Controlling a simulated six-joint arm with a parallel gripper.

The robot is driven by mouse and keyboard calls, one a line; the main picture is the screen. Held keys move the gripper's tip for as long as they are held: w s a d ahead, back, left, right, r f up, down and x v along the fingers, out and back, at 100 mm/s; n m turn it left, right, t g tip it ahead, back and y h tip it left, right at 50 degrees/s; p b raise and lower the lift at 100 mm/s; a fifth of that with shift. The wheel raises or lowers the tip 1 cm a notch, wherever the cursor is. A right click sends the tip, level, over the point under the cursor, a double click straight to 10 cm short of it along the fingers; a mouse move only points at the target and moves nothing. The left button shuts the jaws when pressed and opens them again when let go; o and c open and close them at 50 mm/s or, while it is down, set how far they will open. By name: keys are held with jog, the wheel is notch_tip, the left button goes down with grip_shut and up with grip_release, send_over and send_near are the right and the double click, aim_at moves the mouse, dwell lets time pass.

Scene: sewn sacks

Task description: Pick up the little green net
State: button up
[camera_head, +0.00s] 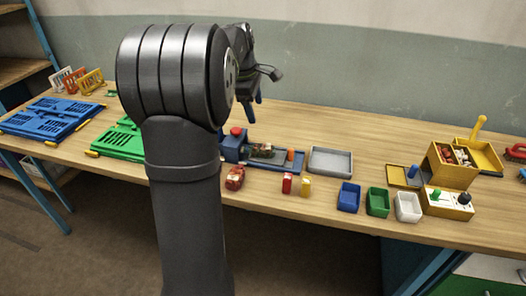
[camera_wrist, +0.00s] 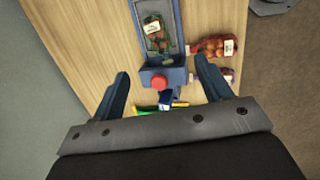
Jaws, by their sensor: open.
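A small green net sack (camera_head: 262,150) with reddish contents lies in the tray of a blue device with a red knob; it also shows, with a pale label, in the wrist view (camera_wrist: 156,38). My gripper (camera_wrist: 161,68) is open and empty, its two blue fingers spread on either side of the device's red-knob end in the wrist view. The green net lies beyond the fingertips, apart from them. In the head view the gripper (camera_head: 255,92) is above the table, partly hidden behind my arm.
The blue device (camera_head: 234,146) carries the tray. A grey tray (camera_head: 331,161) and small blue, green and white bins (camera_head: 378,202) stand to the right. Blue panels (camera_head: 50,118) lie at the left.

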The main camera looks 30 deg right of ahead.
jog(key=w+d+f+n+y, duration=0.1)
jog(key=w+d+f+y, duration=0.1)
jog(key=w+d, duration=0.15)
send_over(264, 146)
jog(key=a, duration=0.1)
jog(key=shift+y, duration=0.3)
notch_tip(264, 146, down, 12)
jog(key=shift+f, duration=0.1)
jog(key=f, duration=0.5)
jog(key=shift+d, duration=0.35)
jog(key=shift+w, duration=0.1)
jog(key=c, duration=1.2)
jog(key=shift+c, duration=0.2)
jog(key=shift+d, duration=0.1)
